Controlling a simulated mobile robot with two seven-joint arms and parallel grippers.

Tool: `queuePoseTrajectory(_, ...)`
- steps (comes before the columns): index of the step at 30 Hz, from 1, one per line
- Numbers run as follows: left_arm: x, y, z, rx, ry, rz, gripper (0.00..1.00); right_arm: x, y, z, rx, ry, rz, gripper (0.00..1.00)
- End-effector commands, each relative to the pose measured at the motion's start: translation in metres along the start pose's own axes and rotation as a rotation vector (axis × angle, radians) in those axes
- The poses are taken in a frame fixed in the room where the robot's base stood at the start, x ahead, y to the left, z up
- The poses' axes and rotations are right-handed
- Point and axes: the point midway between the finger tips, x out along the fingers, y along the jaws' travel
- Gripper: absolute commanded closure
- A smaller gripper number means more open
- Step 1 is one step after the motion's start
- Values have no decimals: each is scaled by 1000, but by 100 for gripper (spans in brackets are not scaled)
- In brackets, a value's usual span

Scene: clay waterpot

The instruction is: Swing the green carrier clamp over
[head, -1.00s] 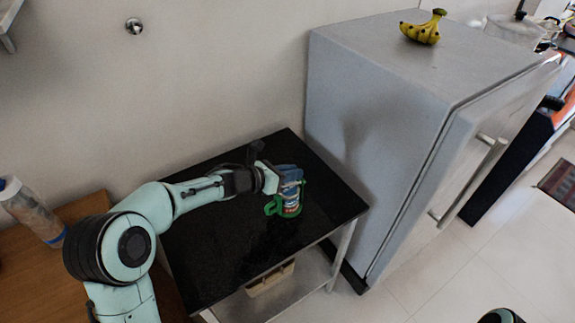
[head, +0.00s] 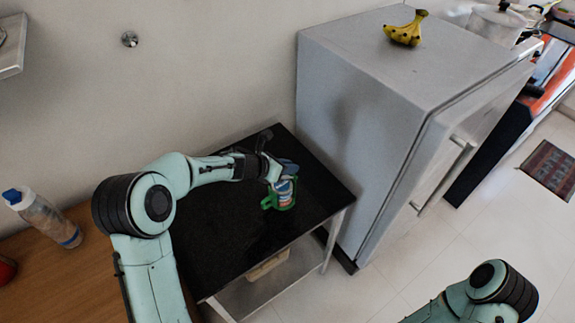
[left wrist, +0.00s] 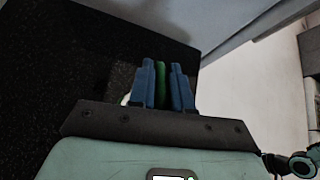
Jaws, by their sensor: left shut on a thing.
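The green carrier (head: 268,202) stands on the black table top, around the lower part of a can (head: 284,188) with a blue, white and red label. My left gripper (head: 286,171) is at the upper part of the can and carrier in the head view. In the left wrist view its two blue fingers (left wrist: 162,86) are shut on a narrow green part of the carrier (left wrist: 162,82). The fingers and the gripper body hide most of the carrier there. My right arm shows at the lower right of the head view, but its gripper is not in view.
The black table (head: 225,255) is mostly bare around the carrier. A grey fridge (head: 350,120) stands close on the right, with bananas (head: 408,30) on top. A bottle (head: 45,218) stands on the wooden surface (head: 60,285) at left.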

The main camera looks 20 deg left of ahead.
Motion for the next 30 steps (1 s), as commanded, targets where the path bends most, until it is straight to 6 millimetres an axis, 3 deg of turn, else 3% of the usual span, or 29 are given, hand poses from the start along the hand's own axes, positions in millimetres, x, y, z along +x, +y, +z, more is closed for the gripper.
queuePoseTrajectory(2, 0, 0, -1, -2, 2, -1, 100, 0, 0, 0, 0, 0, 0, 57)
queuePoseTrajectory(3, 0, 0, -1, -2, 2, -1, 69, 0, 0, 0, 0, 0, 0, 57)
queuePoseTrajectory(4, 0, 0, -1, -2, 2, -1, 60, 0, 0, 0, 0, 0, 0, 57)
queuePoseTrajectory(13, -1, 0, -1, -2, 1, 0, 60, 0, 0, 0, 0, 0, 0, 57)
queuePoseTrajectory(17, -11, 1, 0, -2, 0, 3, 60, 0, 0, 0, 0, 0, 0, 57)
queuePoseTrajectory(30, -103, 0, 0, -1, -2, 3, 60, -3, -2, -2, -1, 3, -1, 57)
